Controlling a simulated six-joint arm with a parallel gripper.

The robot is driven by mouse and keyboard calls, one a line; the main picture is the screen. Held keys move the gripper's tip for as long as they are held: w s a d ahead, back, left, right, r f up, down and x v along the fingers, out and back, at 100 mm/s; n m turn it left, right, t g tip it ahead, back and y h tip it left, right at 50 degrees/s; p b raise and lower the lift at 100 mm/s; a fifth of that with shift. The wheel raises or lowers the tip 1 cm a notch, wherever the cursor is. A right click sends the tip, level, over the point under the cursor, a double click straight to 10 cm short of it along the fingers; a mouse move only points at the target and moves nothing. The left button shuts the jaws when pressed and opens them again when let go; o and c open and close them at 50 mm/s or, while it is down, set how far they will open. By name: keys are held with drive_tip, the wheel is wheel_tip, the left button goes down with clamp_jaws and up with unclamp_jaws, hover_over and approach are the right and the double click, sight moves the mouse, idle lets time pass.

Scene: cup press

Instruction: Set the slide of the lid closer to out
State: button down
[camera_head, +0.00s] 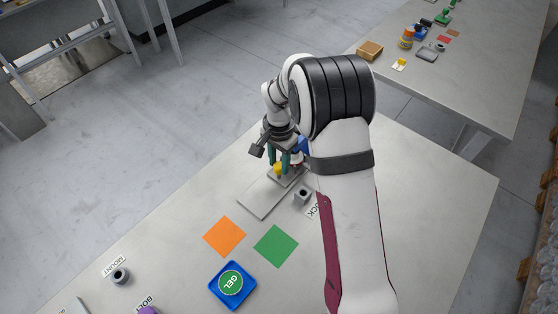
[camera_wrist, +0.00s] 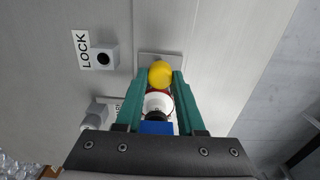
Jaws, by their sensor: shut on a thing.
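The lid closer is partly hidden behind my arm in the camera_head view. Its slide has a yellow knob (camera_head: 278,169), which also shows in the wrist view (camera_wrist: 160,74), with a grey plate (camera_wrist: 147,58) by it. A flat pale base (camera_head: 259,203) lies on the table in front. My gripper (camera_head: 283,160) has green fingers that sit on both sides of the yellow knob, shut on it. In the wrist view, a white round part (camera_wrist: 158,103) and a blue part (camera_wrist: 157,127) lie between the fingers, below the knob.
A grey block with a dark hole (camera_head: 302,195) stands by the LOCK label (camera_wrist: 82,50). Orange (camera_head: 224,236) and green (camera_head: 276,246) squares lie on the table. A blue tray (camera_head: 217,286) holds a green GEL lid (camera_head: 231,283). A grey mount (camera_head: 120,275) stands at the left.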

drive_tip(key=s+a, duration=0.8)
drive_tip(key=shift+a, duration=0.1)
drive_tip(key=shift+s, duration=0.1)
drive_tip(key=c, duration=0.5)
unclamp_jaws()
wheel_tip(320, 180, up, 16)
drive_tip(key=shift+f, duration=0.1)
